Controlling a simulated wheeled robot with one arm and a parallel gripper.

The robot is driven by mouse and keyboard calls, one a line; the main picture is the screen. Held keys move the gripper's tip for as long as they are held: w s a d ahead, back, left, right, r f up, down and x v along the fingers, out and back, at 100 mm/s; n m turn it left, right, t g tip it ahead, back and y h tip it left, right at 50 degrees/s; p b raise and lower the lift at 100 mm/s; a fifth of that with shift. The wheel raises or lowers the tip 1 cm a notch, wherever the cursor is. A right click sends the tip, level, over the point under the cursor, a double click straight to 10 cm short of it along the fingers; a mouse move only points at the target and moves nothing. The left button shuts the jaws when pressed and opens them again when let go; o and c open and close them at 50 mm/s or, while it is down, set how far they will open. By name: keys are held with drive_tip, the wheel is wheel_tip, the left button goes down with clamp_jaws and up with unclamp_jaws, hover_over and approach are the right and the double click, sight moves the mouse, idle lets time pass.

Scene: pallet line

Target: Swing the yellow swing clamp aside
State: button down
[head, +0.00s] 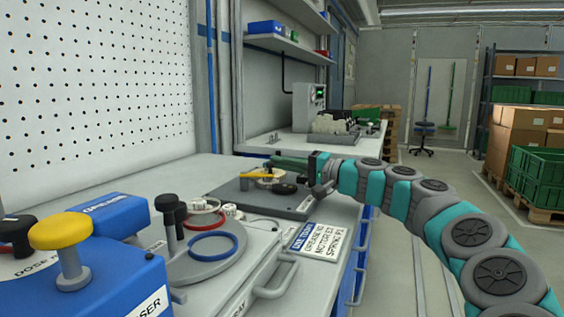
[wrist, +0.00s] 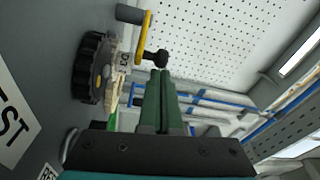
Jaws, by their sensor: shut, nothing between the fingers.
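The yellow swing clamp (wrist: 143,38) shows in the wrist view as a narrow yellow arm between a grey post and a black ball knob (wrist: 162,57). In the head view the clamp (head: 258,175) is small and partly hidden on a dark grey plate (head: 235,200). My gripper (wrist: 160,76) has its green fingers together with nothing between them. The fingertips are close to the ball knob; whether they touch it I cannot tell. In the head view my gripper (head: 275,162) reaches in from the right, low over the plate.
A black ribbed handwheel (wrist: 92,68) is beside the clamp. In the head view, a blue machine with a yellow knob (head: 60,232) and a round fixture with a blue ring (head: 213,246) stand nearer on the bench. A lettered sign (head: 316,241) lies at the bench's front edge.

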sight(272, 164)
drive_tip(key=shift+s+m+t+h+b, duration=0.7)
drive_tip(key=shift+s+t+b, duration=0.05)
drive_tip(key=shift+t+b, duration=0.35)
drive_tip(key=shift+s+m+t+h+b, duration=0.4)
drive_tip(key=shift+m+t+b, duration=0.1)
drive_tip(key=shift+b, duration=0.05)
drive_tip(key=shift+s+a+m+t+h+b, duration=0.25)
drive_tip(key=shift+s+m+t+h+b, duration=0.3)
drive_tip(key=shift+s+m+t+h, duration=0.4)
drive_tip(key=shift+s+a+m+t+h, duration=0.15)
drive_tip(key=shift+s+m+t+h, duration=0.15)
drive_tip(key=shift+m+t+h, duration=0.55)
drive_tip(key=h, duration=0.1)
drive_tip(key=s+m+t+h, duration=0.1)
drive_tip(key=h, duration=0.1)
drive_tip(key=shift+s+a, duration=0.15)
drive_tip(key=shift+a, duration=0.15)
drive_tip(key=shift+s+a+p, duration=0.5)
drive_tip(key=shift+s+a, duration=0.05)
drive_tip(key=shift+s, duration=0.2)
